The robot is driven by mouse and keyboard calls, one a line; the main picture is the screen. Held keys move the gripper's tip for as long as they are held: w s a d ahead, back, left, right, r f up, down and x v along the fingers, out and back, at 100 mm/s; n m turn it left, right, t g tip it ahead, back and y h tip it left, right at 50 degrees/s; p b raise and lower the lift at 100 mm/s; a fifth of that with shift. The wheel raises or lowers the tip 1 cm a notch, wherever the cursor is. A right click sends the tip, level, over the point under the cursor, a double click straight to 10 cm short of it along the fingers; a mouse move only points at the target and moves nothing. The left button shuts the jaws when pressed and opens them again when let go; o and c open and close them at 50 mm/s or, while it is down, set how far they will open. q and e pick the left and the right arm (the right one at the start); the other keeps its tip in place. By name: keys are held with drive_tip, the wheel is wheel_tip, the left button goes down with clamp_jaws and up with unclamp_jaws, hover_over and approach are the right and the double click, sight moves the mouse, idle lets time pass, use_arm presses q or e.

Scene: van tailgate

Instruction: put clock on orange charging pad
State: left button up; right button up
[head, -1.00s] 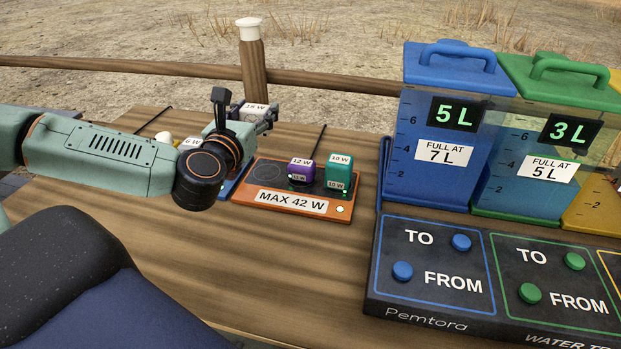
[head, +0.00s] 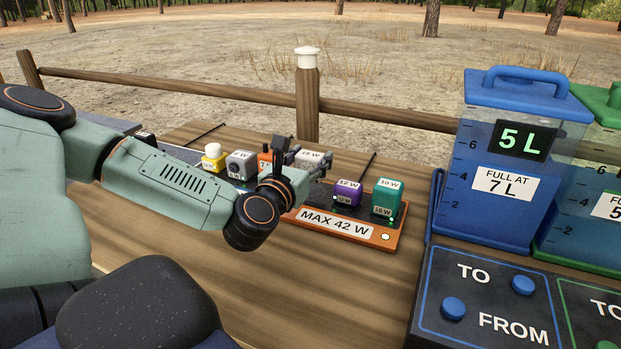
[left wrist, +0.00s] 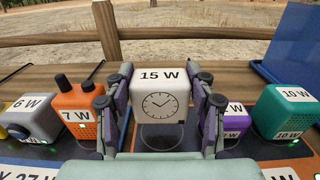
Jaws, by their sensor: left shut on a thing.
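The clock (head: 315,156) is a white block marked 15 W; its round dial shows in the left wrist view (left wrist: 160,100). My left gripper (head: 307,164) is shut on it, with one finger on each side. It holds the clock upright at the left part of the orange charging pad (head: 372,233), marked MAX 42 W. A pad ring shows below the clock in the left wrist view; I cannot tell whether its base touches the pad. A purple block (head: 347,191) and a teal block (head: 386,196) stand on the pad's right part. My right gripper is out of view.
Left of the clock stand an orange 7 W device (left wrist: 77,112), a grey 6 W block (head: 240,164) and a yellow device with a white top (head: 213,157). A blue water tank (head: 510,170) and a button panel (head: 490,300) are at right. The front tabletop is clear.

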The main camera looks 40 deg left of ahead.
use_arm(q)
drive_tip(key=shift+w+f+b, duration=0.1)
drive_tip(key=shift+f+b, duration=1.2)
drive_tip(key=shift+f, duration=0.45)
drive_tip(key=shift+f, duration=0.15)
drive_tip(key=o, duration=1)
drive_tip(key=shift+c, duration=0.2)
